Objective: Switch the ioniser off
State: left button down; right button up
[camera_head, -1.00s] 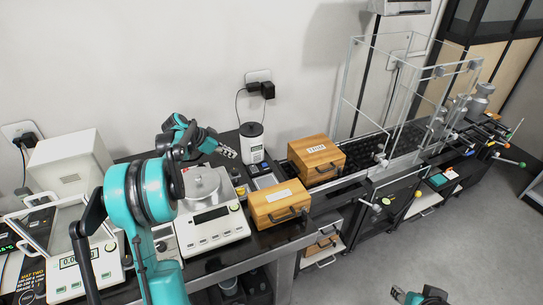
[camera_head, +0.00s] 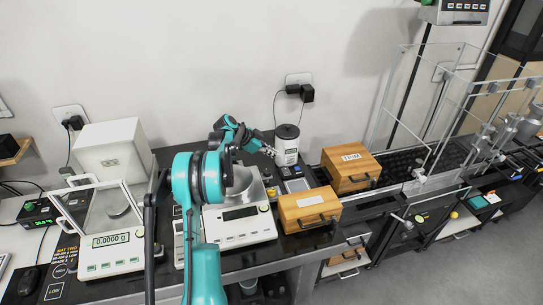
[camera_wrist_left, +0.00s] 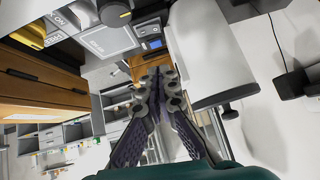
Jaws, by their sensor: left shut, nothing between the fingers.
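A white cylinder with a black top (camera_head: 287,145) stands at the back of the black table, by the wall. It looks like the ioniser, but its label is too small to read and I see no switch state. My left gripper (camera_head: 272,151) is shut and empty, its fingertips just left of the cylinder; I cannot tell whether they touch it. In the left wrist view the shut fingers (camera_wrist_left: 157,80) point past a large white cylindrical body (camera_wrist_left: 205,55). My right gripper is out of view.
A balance with a steel pan (camera_head: 240,226) stands below my forearm. Two wooden boxes (camera_head: 310,209) (camera_head: 351,167) stand to the right. A glass-shielded balance (camera_head: 110,256) and a white box (camera_head: 110,150) are at left. A plug adapter (camera_head: 307,93) hangs on the wall above the cylinder.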

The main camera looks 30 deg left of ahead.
aim_at(288, 168)
pick_arm(q)
jog(key=b+x, duration=0.1)
jog(key=x, duration=0.5)
jog(key=shift+f+b, duration=0.2)
jog(key=shift+b, duration=0.2)
jog(key=f, duration=0.1)
jog(key=f+b, duration=0.1)
jog(key=f, duration=0.1)
jog(key=shift+w+a+f, duration=0.15)
jog(key=shift+w, duration=0.05)
jog(key=shift+f+b, duration=0.3)
